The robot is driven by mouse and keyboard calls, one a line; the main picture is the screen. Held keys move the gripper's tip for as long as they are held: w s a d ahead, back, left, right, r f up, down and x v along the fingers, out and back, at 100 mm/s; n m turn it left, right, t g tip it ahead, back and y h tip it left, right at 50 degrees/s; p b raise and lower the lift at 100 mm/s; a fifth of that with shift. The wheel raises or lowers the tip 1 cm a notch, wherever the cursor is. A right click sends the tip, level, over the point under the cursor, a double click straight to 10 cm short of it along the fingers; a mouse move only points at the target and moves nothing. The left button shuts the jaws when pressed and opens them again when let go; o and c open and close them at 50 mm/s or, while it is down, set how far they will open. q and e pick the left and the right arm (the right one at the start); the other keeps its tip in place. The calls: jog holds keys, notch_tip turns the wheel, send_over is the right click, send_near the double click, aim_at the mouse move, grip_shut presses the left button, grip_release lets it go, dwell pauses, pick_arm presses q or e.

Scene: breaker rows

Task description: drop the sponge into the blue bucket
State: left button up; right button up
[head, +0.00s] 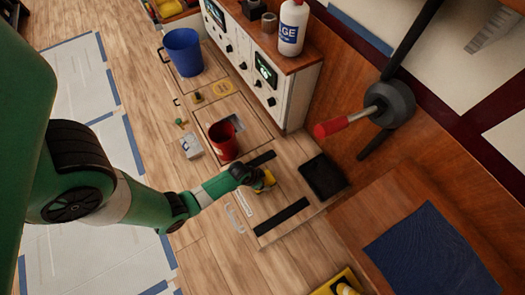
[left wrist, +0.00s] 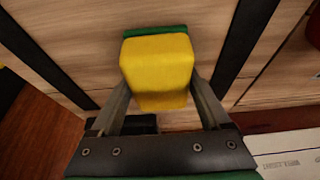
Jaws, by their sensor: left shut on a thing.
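The yellow sponge with a green layer (left wrist: 157,66) is between the two fingers of my left gripper (left wrist: 160,105) in the left wrist view. The gripper is shut on it. In the head view the sponge (head: 266,183) shows at the end of my left arm, over the wooden board; I cannot tell whether it touches the board. My left gripper (head: 257,182) is partly hidden by its wrist there. The blue bucket (head: 183,52) stands upright at the upper left, well away from the gripper. My right gripper is not in view.
A red bucket (head: 223,141) stands between the sponge and the blue bucket. A white cabinet (head: 262,70) with a white bottle (head: 292,27) on it runs along the right of the buckets. A black tray (head: 323,176) lies right of the gripper. A small grey box (head: 191,146) sits left.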

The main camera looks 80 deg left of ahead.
aim_at(265, 180)
pick_arm(q)
jog(key=p+v, duration=0.2)
jog(key=w+p+v, duration=0.1)
jog(key=p+v, duration=0.1)
jog(key=v, duration=0.1)
jog(key=shift+d+r, duration=0.1)
jog(key=shift+r, duration=0.35)
jog(key=s+d+r+p, duration=0.1)
jog(key=d+r+p, duration=0.1)
jog(key=r+p, duration=0.1)
jog(key=s+d+r+p, duration=0.1)
jog(key=shift+s+r, duration=0.35)
jog(key=shift+r, duration=0.05)
jog(key=s+d+r+p, duration=0.1)
jog(key=s+d+r, duration=0.1)
jog(key=s+d, duration=0.4)
jog(key=shift+s+r, duration=0.2)
jog(key=shift+r, duration=0.2)
jog(key=shift+d, duration=0.1)
